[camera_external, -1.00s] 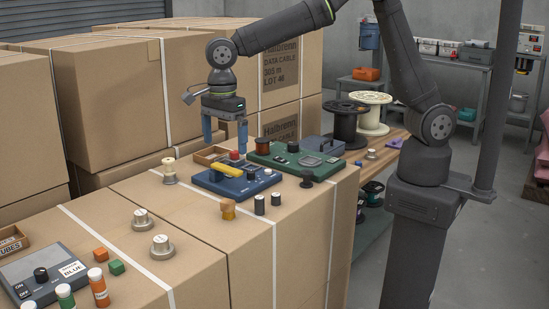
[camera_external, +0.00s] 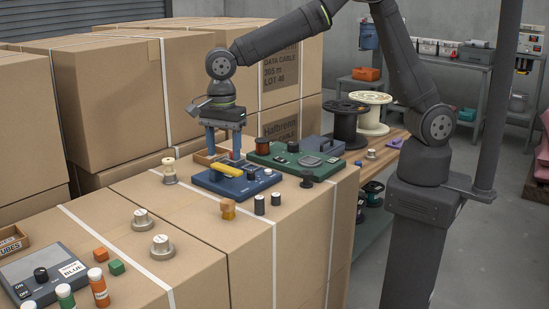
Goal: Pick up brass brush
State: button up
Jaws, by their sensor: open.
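I cannot tell for sure which item is the brass brush. A small upright piece with a tan wooden top and a golden lower part (camera_external: 228,208) stands on the front carton, just in front of the blue panel, and may be it. My gripper (camera_external: 223,153) is open and points down over the back edge of the blue panel (camera_external: 208,184), behind the yellow bar (camera_external: 227,171) on it. Nothing shows between its fingers. The fingers partly cover a small wooden tray (camera_external: 203,159) and a red knob behind the panel.
A pale spool (camera_external: 169,172) stands left, metal weights (camera_external: 161,247) in front. Tall cartons (camera_external: 110,95) rise behind.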

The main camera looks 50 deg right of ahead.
aim_at(227, 200)
notch_tip(227, 200, down, 11)
jog(key=shift+f, duration=0.1)
notch_tip(227, 200, down, 5)
jog(key=shift+s+f, duration=0.1)
jog(key=shift+s, duration=0.05)
jog(key=c, duration=1.1)
